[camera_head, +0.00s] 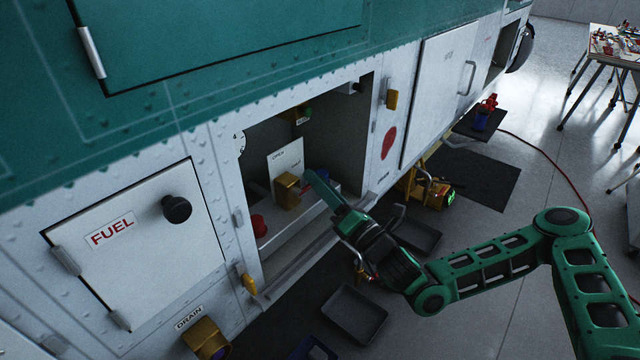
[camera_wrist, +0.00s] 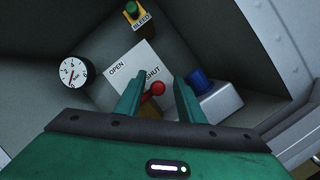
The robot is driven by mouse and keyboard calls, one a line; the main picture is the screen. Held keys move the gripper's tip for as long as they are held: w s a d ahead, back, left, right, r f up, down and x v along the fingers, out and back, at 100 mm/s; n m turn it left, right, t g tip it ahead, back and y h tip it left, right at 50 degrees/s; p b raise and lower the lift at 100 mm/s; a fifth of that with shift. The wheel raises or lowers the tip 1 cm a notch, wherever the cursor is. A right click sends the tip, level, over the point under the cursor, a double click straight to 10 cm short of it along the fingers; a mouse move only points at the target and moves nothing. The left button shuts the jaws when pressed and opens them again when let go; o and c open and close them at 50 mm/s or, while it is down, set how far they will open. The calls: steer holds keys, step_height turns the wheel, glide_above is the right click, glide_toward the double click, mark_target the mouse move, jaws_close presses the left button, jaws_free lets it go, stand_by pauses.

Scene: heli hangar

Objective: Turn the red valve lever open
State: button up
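The red valve lever (camera_wrist: 158,88) shows in the wrist view as a round red knob on a short stem, pointing toward the SHUT side of the white OPEN/SHUT placard (camera_wrist: 134,72). The brass valve body (camera_head: 287,190) sits in the open bay in the head view. My gripper (camera_wrist: 159,88) is open, with one finger on each side of the knob in the wrist view. The knob looks closer to the left finger; I cannot tell whether they touch. In the head view my gripper (camera_head: 312,178) reaches into the bay, and the lever cannot be made out.
A blue cap (camera_wrist: 200,80) on a pale block is just right of my right finger. A gauge (camera_wrist: 76,74) and a green BLEED knob (camera_wrist: 132,9) are on the bay walls. A red cap (camera_head: 258,226) is at the bay's front left. The FUEL door (camera_head: 135,245) is shut.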

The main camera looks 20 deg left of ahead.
steer(key=c, duration=0.7)
steer(key=shift+f, duration=0.1)
jaws_close()
steer(key=shift+s+n, duration=0.1)
steer(key=shift+n, duration=0.4)
steer(key=shift+r+n+g+y, duration=0.35)
steer(key=shift+n+g+y, duration=0.05)
steer(key=shift+n, duration=0.4)
steer(key=shift+s+a+r, duration=0.1)
steer(key=shift+s+r, duration=0.05)
stand_by(0.4)
steer(key=o, duration=0.5)
jaws_free()
steer(key=shift+o, duration=1)
